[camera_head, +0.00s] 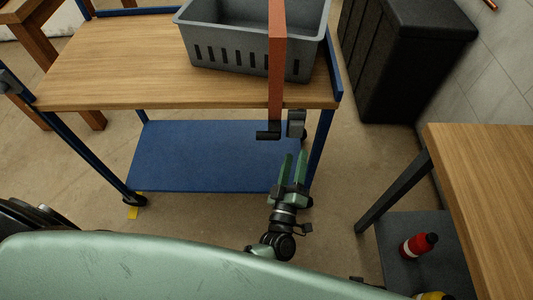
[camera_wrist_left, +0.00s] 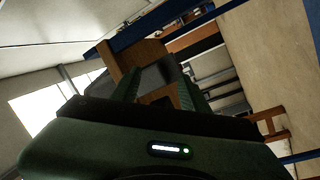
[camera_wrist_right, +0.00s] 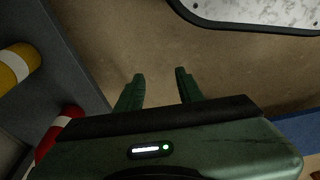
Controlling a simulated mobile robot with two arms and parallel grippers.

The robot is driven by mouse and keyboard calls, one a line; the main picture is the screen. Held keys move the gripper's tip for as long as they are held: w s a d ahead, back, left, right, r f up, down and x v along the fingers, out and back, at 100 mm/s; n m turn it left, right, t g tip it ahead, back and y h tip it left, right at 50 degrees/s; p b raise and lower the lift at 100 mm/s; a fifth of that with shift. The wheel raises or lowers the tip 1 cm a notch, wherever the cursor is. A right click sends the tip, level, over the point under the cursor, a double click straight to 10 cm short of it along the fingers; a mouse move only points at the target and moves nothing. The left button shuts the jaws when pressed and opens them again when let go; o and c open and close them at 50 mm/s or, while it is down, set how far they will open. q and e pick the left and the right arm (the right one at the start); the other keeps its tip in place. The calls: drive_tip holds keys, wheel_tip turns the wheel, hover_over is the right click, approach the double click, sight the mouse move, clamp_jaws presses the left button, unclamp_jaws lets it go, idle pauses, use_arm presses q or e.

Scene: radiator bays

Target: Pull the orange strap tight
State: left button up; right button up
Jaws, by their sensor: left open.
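The orange strap (camera_head: 277,65) runs over the grey crate (camera_head: 218,55) on the cart and hangs down past the cart's front edge. A dark bar-like handle (camera_head: 268,135) is at its lower end. A grey block (camera_head: 296,122) sits just right of the strap at the cart edge. My left gripper (camera_head: 294,157) is open, below the block and right of the handle, apart from the strap. In the left wrist view, the strap (camera_wrist_left: 122,62) shows dimly beyond the fingers.
The cart's wooden top (camera_head: 110,65) has a blue lower shelf (camera_head: 205,155). A black bin (camera_head: 405,55) stands at the back right. A wooden bench (camera_head: 490,190) is at the right, with a red bottle (camera_head: 418,245) on its lower shelf. A yellow bottle (camera_wrist_right: 18,65) is near my right gripper.

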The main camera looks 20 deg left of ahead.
sight(265, 136)
use_arm(q)
drive_tip(key=s+a+r+n+g+y+b, duration=0.1)
drive_tip(key=a+r+n+g+y+b, duration=0.2)
drive_tip(key=n+y, duration=0.4)
drive_tip(key=s+a+r+n+g+y+b, duration=0.1)
drive_tip(key=s+a+n+y+b, duration=0.1)
drive_tip(key=n+y+b, duration=0.5)
drive_tip(key=w+a, duration=0.1)
drive_tip(key=w, duration=0.1)
drive_tip(key=w+a+n+h+p, duration=0.1)
drive_tip(key=a, duration=0.1)
drive_tip(key=w+a+r+h+p, duration=0.1)
drive_tip(key=w, duration=0.1)
drive_tip(key=shift+w+a+n, duration=0.2)
drive_tip(key=shift+w+n, duration=0.1)
drive_tip(key=shift+n, duration=0.1)
clamp_jaws()
use_arm(e)
drive_tip(key=shift+t, duration=0.3)
drive_tip(key=w, duration=0.1)
drive_tip(key=w+r, duration=0.1)
drive_tip(key=w, duration=0.1)
drive_tip(key=shift+w+a+r, duration=0.25)
drive_tip(key=shift+w, duration=0.15)
